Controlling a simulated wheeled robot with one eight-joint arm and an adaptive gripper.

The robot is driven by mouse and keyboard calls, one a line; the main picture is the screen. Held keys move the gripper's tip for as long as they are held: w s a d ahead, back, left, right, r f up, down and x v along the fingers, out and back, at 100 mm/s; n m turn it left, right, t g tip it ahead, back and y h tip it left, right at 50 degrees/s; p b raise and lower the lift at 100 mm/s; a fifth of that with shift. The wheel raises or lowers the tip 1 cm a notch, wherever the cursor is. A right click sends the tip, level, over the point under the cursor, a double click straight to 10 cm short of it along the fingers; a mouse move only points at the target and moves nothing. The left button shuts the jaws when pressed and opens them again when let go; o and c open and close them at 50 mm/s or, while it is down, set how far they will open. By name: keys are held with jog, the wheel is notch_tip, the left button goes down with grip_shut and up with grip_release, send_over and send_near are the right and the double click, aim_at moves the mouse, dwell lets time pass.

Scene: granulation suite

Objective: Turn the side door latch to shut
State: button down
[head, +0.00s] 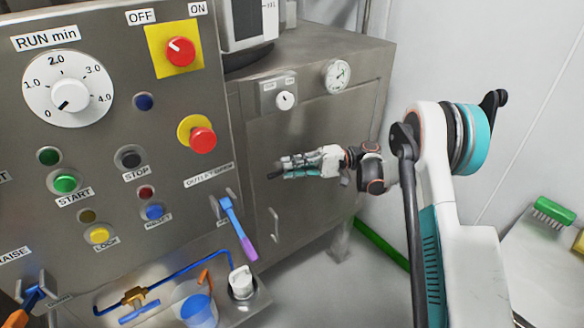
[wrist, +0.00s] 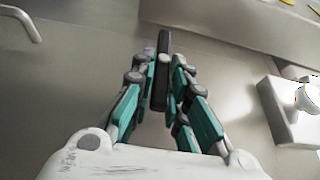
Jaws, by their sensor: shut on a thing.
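The side door latch is a dark bar (wrist: 161,72) that stands between my fingers in the wrist view. In the head view only its dark end (head: 273,176) shows past my fingertips, pointing left in front of the steel cabinet door (head: 318,135). My gripper (head: 289,167) is shut on the latch, with a teal-and-grey finger on each side of it. Most of the latch and its pivot are hidden by the fingers in the head view. The latch's SHUT and OPEN marks cannot be made out.
A door handle (head: 274,225) sits below my gripper, and a switch box with a white knob (head: 285,100) above it. A round gauge (head: 337,76) is at the upper right. The control panel (head: 110,130) stands to the left, with a blue outlet lever (head: 232,219) projecting from it.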

dwell(0.3)
jog(key=c, duration=1.5)
grip_release()
jog(key=v, duration=1.2)
